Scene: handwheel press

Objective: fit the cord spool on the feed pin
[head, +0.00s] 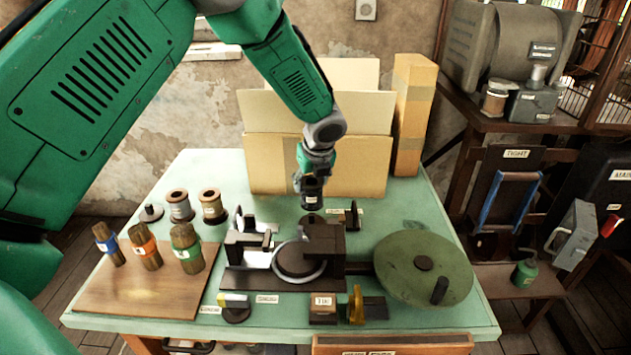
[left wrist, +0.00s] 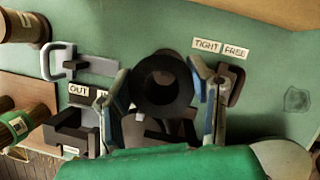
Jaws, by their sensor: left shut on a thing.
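Two cord spools with brown flanges stand at the back left of the green table in the head view: a grey-wound one (head: 180,206) and a tan-wound one (head: 212,206). A small dark base with an upright pin (head: 150,212), perhaps the feed pin, stands just left of them. My left gripper (head: 311,198) is above the back of the press, right of the spools and apart from them. In the left wrist view its fingers are closed around a dark hollow round thing (left wrist: 162,84); I cannot tell what it is. My right gripper is out of view.
The dark press (head: 295,258) fills the table middle, with a green handwheel (head: 423,268) on its right. A wooden board (head: 150,292) with several banded wooden pieces lies front left. Cardboard boxes (head: 318,165) stand behind.

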